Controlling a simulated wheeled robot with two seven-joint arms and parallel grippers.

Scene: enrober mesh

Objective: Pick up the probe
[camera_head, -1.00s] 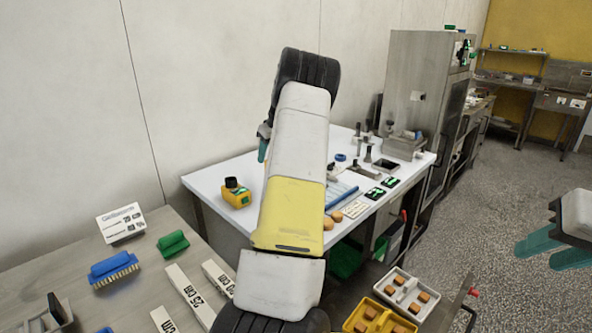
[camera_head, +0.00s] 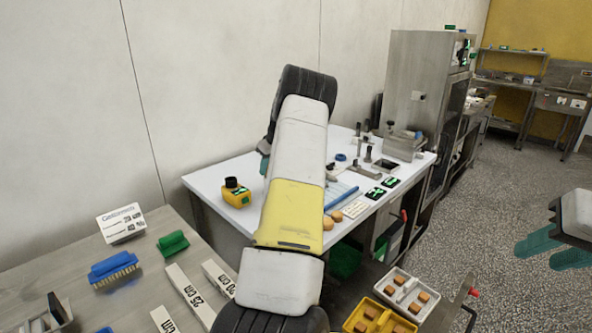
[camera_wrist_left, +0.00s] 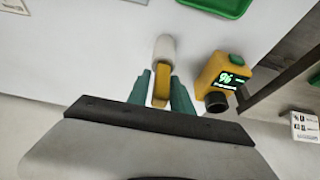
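In the left wrist view the probe appears to be the slim piece with a yellow-orange body (camera_wrist_left: 161,85) and a white end (camera_wrist_left: 165,48), over the white tabletop. My left gripper (camera_wrist_left: 160,82) has its two teal fingers on either side of the yellow part, with narrow gaps; I cannot tell its exact height over it. In the head view my left arm hides the probe and most of that gripper; a bit of teal finger (camera_head: 263,167) shows. My right gripper (camera_head: 537,252) is at the right edge, open and empty, over the floor.
A yellow device with a lit green display (camera_wrist_left: 222,80) stands just right of the left fingers, also in the head view (camera_head: 236,194). A green tray (camera_wrist_left: 218,4) lies beyond. Brushes (camera_head: 113,268) and labelled strips lie on the near steel table (camera_head: 62,252).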

